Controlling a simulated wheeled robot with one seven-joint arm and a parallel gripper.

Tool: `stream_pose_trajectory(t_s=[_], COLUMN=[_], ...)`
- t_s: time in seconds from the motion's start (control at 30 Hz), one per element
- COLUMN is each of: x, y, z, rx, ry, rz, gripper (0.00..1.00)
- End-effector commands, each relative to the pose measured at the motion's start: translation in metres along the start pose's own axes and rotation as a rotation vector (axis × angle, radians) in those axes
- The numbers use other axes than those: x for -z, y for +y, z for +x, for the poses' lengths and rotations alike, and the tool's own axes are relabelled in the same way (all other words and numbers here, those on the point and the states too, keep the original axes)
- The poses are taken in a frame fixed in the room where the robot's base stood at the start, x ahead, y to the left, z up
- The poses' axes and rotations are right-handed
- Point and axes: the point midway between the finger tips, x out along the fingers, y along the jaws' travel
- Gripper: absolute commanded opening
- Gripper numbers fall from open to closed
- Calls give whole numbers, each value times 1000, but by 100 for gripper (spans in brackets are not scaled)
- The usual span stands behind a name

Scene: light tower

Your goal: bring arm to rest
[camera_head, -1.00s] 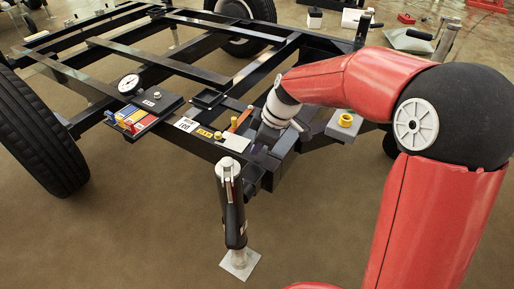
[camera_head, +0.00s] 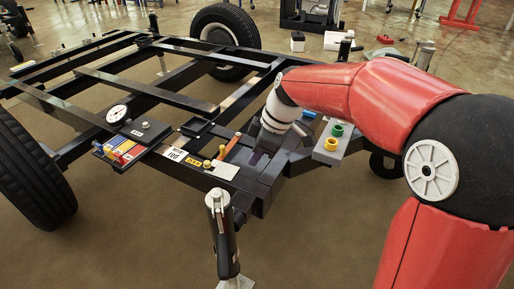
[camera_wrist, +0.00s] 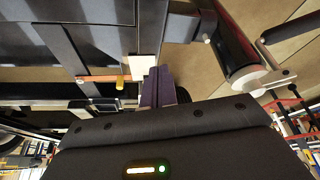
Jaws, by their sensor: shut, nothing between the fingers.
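My red arm (camera_head: 375,95) reaches in from the right in the head view, over the front corner of the black trailer frame. My gripper (camera_head: 256,158) is small and mostly dark there, just above the frame's corner. In the wrist view my gripper's purple fingers (camera_wrist: 160,88) are together, with nothing between them. A white plate and a brass knob (camera_wrist: 120,82) show beside the fingertips in that view. I cannot tell whether the fingers touch the frame.
A jack post (camera_head: 222,235) stands at the frame's front. A grey box (camera_head: 326,154) with yellow and green rings sits right of my gripper. A gauge (camera_head: 117,113) and coloured blocks (camera_head: 122,151) lie on the left beam. Floor in front is open.

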Motion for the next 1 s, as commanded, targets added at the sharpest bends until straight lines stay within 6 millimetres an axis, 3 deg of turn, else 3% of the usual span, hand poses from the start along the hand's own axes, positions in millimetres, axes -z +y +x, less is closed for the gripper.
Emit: stream_pose_trajectory(t_s=[0.17,0.27,0.33,0.5,0.7,0.83,1.0], x=[-1,-7,-17,-56,-107,-132,-149], y=[-1,-9,-20,-66,-129,-163,-187], z=[-3,-20,-42,-109,-168,-187,-193], rx=[-5,-37,-82,-261,-477,-573,-634], ry=[-4,-30,-60,-118,-72,-1,72], rz=[8,69,160,509,950,1177,1345], gripper=[0,0,0,0,0,0,0])
